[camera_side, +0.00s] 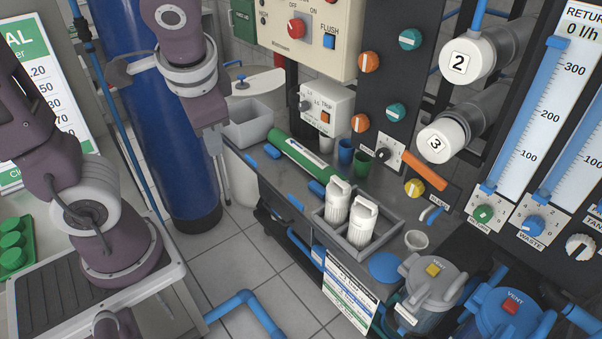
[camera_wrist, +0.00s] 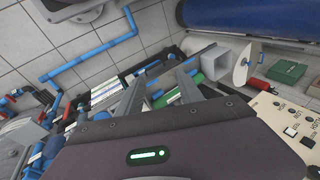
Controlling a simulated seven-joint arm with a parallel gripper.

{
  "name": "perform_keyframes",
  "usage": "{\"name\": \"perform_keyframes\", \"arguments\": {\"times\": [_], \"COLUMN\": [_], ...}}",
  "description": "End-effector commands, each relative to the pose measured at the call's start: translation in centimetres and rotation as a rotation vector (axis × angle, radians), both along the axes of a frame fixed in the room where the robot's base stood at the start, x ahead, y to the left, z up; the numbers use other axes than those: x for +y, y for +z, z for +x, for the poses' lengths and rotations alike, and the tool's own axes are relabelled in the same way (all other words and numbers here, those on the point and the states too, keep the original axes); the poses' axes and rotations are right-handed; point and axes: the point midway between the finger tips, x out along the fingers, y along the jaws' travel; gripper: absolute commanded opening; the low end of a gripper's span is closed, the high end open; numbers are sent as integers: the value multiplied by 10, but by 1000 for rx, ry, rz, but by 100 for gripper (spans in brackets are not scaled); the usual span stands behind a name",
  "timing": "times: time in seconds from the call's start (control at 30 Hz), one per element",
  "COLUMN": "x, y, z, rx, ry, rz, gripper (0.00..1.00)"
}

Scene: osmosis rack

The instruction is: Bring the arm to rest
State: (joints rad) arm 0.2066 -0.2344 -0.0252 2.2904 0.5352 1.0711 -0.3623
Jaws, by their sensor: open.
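My gripper (camera_side: 222,180) hangs pointing down at the left end of the grey bench (camera_side: 262,177), in front of the blue column. In the wrist view, two grey fingers of my gripper (camera_wrist: 158,90) stand apart with nothing held between them. A green cylinder with a white label (camera_side: 300,157) lies on the bench to the right of my gripper, apart from it in the side view. Part of the green cylinder (camera_wrist: 208,92) shows beyond the fingers in the wrist view.
A grey tray (camera_side: 322,219) holds two white filter housings (camera_side: 337,203). A tall blue column (camera_side: 160,110) stands behind my gripper. A grey open bin (camera_side: 248,122) sits at the bench's back end. The control panel (camera_side: 310,35) and valve board rise behind.

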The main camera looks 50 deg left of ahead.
Motion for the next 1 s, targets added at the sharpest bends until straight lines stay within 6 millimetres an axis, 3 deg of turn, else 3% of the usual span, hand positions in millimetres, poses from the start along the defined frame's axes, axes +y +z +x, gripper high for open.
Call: {"name": "perform_keyframes", "arguments": {"times": [0.03, 0.1, 0.3, 1.0], "x": [-12, -33, -66, -69], "y": [5, 10, 25, 27], "z": [-18, -33, -45, -46], "rx": [-61, -146, -321, -331], "ry": [24, 31, 14, 10], "rz": [-116, -261, -457, -471], "gripper": [44, 44, 44, 44]}}
